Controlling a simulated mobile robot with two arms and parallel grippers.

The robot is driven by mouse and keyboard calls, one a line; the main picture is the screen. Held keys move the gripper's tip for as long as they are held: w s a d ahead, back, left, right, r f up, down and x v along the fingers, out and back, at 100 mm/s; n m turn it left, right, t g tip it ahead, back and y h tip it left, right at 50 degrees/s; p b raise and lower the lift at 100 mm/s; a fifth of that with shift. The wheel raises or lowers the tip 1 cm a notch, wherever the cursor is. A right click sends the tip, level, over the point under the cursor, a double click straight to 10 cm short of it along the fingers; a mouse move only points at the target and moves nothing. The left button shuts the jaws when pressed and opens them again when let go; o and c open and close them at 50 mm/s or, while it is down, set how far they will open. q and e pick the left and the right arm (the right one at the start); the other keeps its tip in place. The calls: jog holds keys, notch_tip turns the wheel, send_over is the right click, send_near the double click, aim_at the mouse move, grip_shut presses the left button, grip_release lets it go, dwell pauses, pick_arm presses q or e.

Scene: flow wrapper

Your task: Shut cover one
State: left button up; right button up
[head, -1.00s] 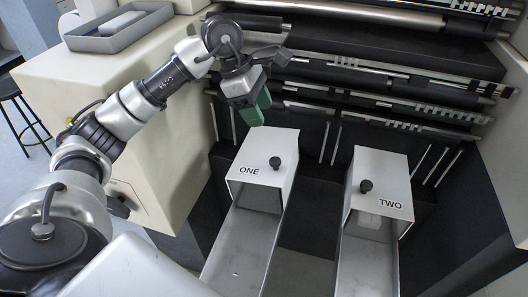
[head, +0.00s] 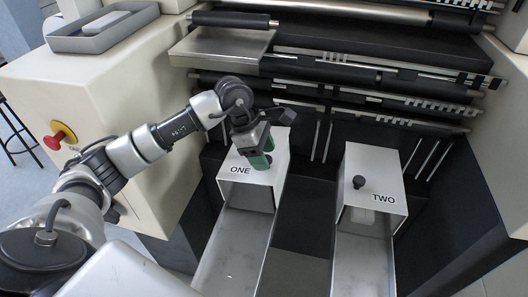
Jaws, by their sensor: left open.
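Cover one (head: 236,185) is a white hood marked ONE, standing over the rear of a long grey trough (head: 235,252). The front part of the trough is uncovered. My left gripper (head: 261,160) is open, with its green fingertips pointing down at the top of cover one, just right of the label. The black knob of cover one is hidden behind the fingers, so I cannot tell whether they touch it. My right gripper is not in view.
Cover two (head: 368,172), with its black knob (head: 359,182), stands on the right over a matching trough. Dark rollers and bars lie behind both covers. A red stop button (head: 53,141) and a grey tray (head: 103,27) are on the cream cabinet at left.

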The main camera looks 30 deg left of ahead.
aim_at(271, 160)
pick_arm(q)
jog(key=shift+w+d+f, duration=0.1)
jog(key=shift+d+f, duration=0.05)
jog(key=shift+f, duration=0.2)
grip_shut()
jog(key=shift+w+d+f+y+b, duration=0.2)
jog(key=shift+d+f+y+b, duration=0.15)
jog(key=shift+d+f+y, duration=0.55)
jog(key=shift+r, duration=0.15)
grip_release()
jog(key=shift+d, duration=0.1)
jog(key=shift+r, duration=0.1)
